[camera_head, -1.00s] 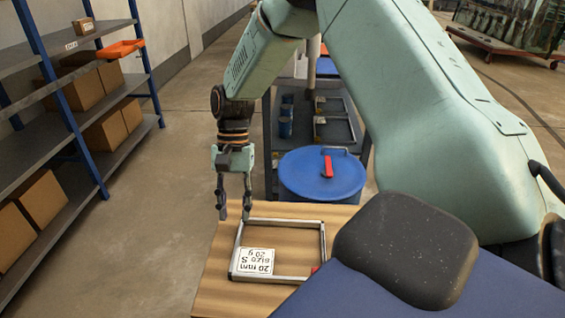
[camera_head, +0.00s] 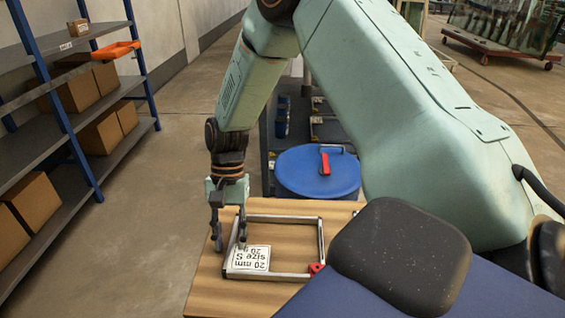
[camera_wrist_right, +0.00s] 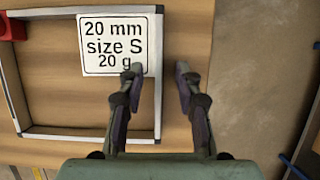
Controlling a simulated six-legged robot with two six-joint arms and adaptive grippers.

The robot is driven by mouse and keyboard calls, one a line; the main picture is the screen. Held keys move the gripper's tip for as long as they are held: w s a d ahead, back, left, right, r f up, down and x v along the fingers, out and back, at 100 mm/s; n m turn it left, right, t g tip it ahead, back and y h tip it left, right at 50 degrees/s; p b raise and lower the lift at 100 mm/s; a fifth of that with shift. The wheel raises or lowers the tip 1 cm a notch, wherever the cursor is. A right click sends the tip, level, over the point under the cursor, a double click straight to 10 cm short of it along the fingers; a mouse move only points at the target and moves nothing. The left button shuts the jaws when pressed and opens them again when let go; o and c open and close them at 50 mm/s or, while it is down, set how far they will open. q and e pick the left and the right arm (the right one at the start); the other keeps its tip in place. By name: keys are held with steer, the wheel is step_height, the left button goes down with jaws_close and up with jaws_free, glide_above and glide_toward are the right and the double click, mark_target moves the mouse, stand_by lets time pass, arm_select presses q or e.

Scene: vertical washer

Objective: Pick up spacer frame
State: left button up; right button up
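The spacer frame (camera_head: 320,240) is a thin grey rectangle with dark corners, lying flat on a wooden tabletop; the right wrist view shows it at left (camera_wrist_right: 85,135). A white label (camera_head: 250,258) reading "20 mm size S 20 g" sits at one corner inside it, also in the wrist view (camera_wrist_right: 112,45). My right gripper (camera_head: 229,243) points down, open and empty, at the frame's left side. In the wrist view its fingertips (camera_wrist_right: 160,70) appear on either side of one rail, with a gap to each side. My left gripper is out of view.
A red piece (camera_head: 316,268) sits at the frame's near right corner. A blue drum (camera_head: 318,175) with a red-handled tool on its lid stands behind the wooden tabletop (camera_head: 215,290). Shelves with boxes (camera_head: 35,200) stand left. Floor between shelves and table is clear.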

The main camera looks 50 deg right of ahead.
steer(key=shift+s+d, duration=0.1)
steer(key=shift+d, duration=0.1)
steer(key=shift+a+f, duration=0.1)
steer(key=shift+a, duration=0.05)
jaws_close()
stand_by(0.4)
